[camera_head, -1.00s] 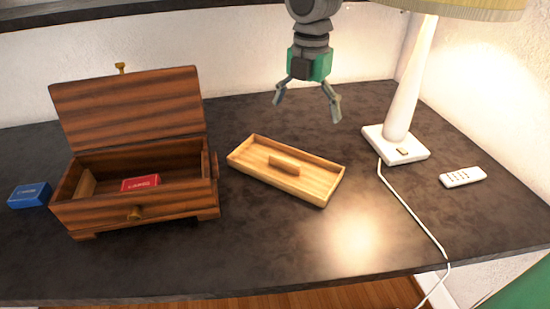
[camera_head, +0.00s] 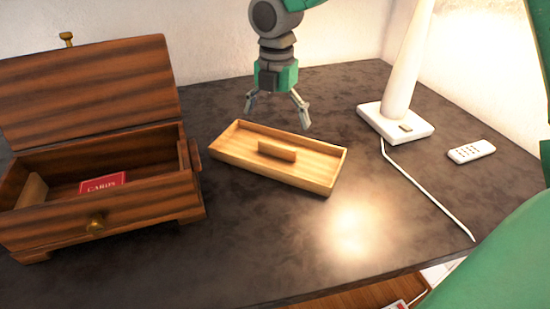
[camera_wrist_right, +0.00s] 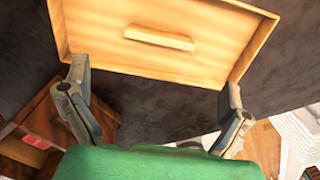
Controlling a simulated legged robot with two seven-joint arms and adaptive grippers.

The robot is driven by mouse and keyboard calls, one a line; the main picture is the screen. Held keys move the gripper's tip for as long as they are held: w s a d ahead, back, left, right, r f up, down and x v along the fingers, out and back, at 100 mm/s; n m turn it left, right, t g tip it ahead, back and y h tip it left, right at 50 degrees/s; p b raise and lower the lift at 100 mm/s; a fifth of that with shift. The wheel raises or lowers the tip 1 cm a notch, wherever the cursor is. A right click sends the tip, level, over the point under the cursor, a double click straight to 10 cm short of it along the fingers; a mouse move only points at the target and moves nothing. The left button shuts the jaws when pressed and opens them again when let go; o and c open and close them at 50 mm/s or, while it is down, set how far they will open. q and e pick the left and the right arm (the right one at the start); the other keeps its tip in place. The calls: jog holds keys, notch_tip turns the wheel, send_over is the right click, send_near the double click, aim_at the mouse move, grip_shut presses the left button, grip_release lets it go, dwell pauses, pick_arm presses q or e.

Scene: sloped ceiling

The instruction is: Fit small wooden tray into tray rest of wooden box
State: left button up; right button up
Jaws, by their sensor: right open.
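The small wooden tray (camera_head: 320,172) is light wood with a raised handle bar in its middle. It lies flat on the dark table, to the right of the wooden box. The dark striped wooden box (camera_head: 150,208) stands at the left with its lid (camera_head: 90,90) raised. A red card pack (camera_head: 103,184) lies inside it. My right gripper (camera_head: 276,114) is open and empty, pointing down above the tray's far side. In the right wrist view the tray (camera_wrist_right: 180,70) shows beyond the open fingers, its handle between them. My left gripper is not in view.
A white lamp base (camera_head: 395,122) stands at the back right, with its cord (camera_head: 430,190) running forward over the table. A white remote (camera_head: 470,151) lies to the right of it. The dark table (camera_head: 270,240) is clear in front of the tray.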

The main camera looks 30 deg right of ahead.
aim_at(277, 145)
notch_tip(277, 145, down, 4)
jog(key=shift+w+f+b, duration=0.1)
jog(key=shift+f+b, duration=0.05)
jog(key=shift+b, duration=0.25)
jog(key=shift+d+f, duration=0.3)
jog(key=shift+f, duration=0.05)
jog(key=f, duration=0.1)
jog(key=f+b, duration=0.1)
jog(key=f, duration=0.3)
jog(key=shift+w+b, duration=0.25)
jog(key=shift+b, duration=0.15)
jog(key=shift+r, duration=0.15)
jog(key=c, duration=1.3)
